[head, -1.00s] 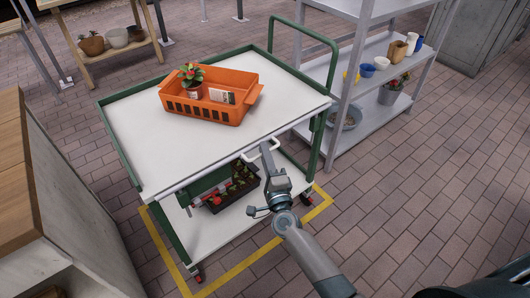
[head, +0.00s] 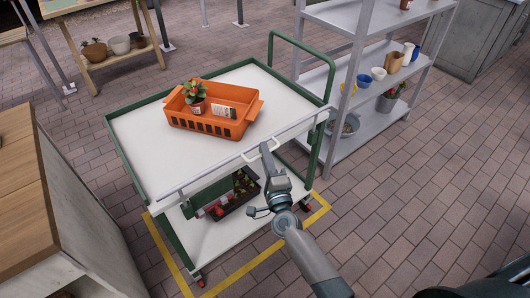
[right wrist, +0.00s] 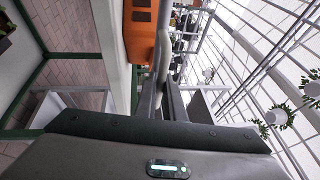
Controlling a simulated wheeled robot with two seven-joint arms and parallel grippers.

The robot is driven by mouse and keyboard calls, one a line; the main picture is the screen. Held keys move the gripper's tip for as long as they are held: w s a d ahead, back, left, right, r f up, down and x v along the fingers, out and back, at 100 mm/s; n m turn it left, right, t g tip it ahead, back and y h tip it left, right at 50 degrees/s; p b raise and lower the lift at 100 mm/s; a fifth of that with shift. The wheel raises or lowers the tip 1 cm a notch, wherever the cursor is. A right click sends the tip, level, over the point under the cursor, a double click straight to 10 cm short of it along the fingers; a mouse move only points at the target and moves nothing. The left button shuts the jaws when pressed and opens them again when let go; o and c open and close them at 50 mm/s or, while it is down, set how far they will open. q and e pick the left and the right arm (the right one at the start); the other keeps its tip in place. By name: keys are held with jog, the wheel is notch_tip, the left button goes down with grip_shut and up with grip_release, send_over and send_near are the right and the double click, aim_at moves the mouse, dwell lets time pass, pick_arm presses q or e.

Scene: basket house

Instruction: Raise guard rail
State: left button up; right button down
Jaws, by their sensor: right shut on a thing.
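The guard rail (head: 210,175) is a pale grey bar along the near side of the green cart's white top (head: 165,150). It stands slightly above the top's near edge, and a white U-shaped handle (head: 262,147) sits on it. My right gripper (head: 266,150) is shut on this handle. In the right wrist view, the fingers (right wrist: 172,100) close around the pale handle bar (right wrist: 163,50). My left gripper is not in view.
An orange basket (head: 213,126) with a potted red-flowered plant (head: 194,92) and a label card stands on the cart top. A dark planter tray (head: 238,193) sits on the lower shelf. A grey shelf rack (head: 345,80) is close at right, a wooden-topped cabinet (head: 25,190) at left.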

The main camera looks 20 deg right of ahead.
jog(key=shift+w+r, duration=0.15)
jog(key=shift+r, duration=0.3)
jog(key=c, duration=1.8)
grip_release()
jog(key=shift+r, duration=0.1)
jog(key=shift+c, duration=0.2)
jog(key=shift+s, duration=0.2)
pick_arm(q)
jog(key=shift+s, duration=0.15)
